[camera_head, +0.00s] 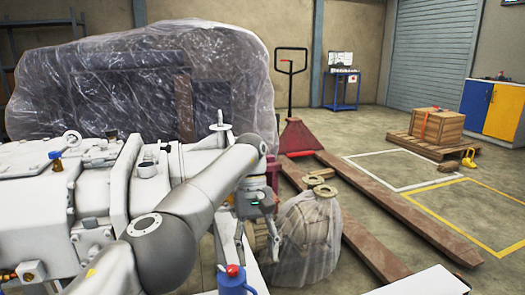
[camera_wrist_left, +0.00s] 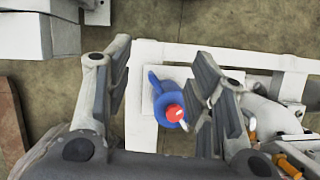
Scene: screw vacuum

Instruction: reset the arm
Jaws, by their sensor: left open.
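My left arm comes in from the left in the head view and bends down to my left gripper (camera_head: 247,248). The gripper points downward with its fingers spread apart. A blue object with a red top (camera_head: 235,283) stands below the fingers, cut by the bottom edge of the picture. The left wrist view looks down between the open fingers (camera_wrist_left: 162,62), and the blue object (camera_wrist_left: 165,88) appears between them with a visible gap on its left. The right finger partly overlaps its side in the picture; contact cannot be told. My right gripper is in neither view.
A large pale machine (camera_head: 100,200) fills the left side, close to my arm. A plastic-wrapped bulk (camera_head: 150,75) stands behind it. A bagged object (camera_head: 308,245) is right of the gripper, beside a red pallet jack (camera_head: 298,135). Open floor with marked squares (camera_head: 405,170) lies right.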

